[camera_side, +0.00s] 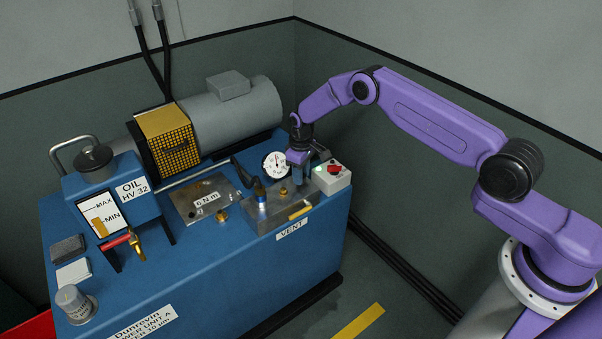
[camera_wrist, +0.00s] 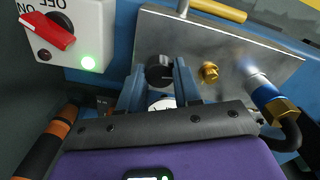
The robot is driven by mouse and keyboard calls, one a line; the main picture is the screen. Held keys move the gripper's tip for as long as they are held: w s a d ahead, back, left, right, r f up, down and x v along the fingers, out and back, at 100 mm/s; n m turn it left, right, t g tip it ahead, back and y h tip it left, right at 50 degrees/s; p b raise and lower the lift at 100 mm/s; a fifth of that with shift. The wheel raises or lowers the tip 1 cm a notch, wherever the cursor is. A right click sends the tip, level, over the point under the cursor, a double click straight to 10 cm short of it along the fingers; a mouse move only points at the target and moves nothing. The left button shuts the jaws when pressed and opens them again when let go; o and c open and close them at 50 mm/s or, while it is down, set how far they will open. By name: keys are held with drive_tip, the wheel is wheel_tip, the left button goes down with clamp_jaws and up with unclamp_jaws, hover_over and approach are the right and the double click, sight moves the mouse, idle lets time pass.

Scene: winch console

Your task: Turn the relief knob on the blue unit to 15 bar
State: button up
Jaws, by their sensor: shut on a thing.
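The blue unit (camera_side: 75,240) fills the middle of the side view. My gripper (camera_side: 299,177) reaches down over the metal valve block at its right end. In the wrist view, my gripper (camera_wrist: 159,78) has its two blue fingers on either side of a round black knob (camera_wrist: 159,69) and is shut on it. The knob is hidden behind the fingers in the side view. A round white gauge (camera_side: 277,165) stands just left of the gripper; its reading is too small to make out. Part of a white dial (camera_wrist: 163,102) shows between the fingers.
A white switch box (camera_side: 340,183) with a red rotary switch (camera_wrist: 47,31) and lit green lamp (camera_wrist: 88,63) stands close right of the gripper. Brass fittings (camera_wrist: 208,72) and a black hose (camera_side: 245,174) are nearby. A grey motor (camera_side: 235,110) stands behind.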

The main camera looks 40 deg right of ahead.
drive_tip(key=m, duration=0.5)
drive_tip(key=shift+m, duration=0.3)
drive_tip(key=m, duration=0.4)
drive_tip(key=shift+m, duration=0.4)
drive_tip(key=o, duration=1.1)
drive_tip(key=shift+c, duration=0.2)
wheel_tip(320, 180, up, 18)
drive_tip(key=shift+f, duration=0.25)
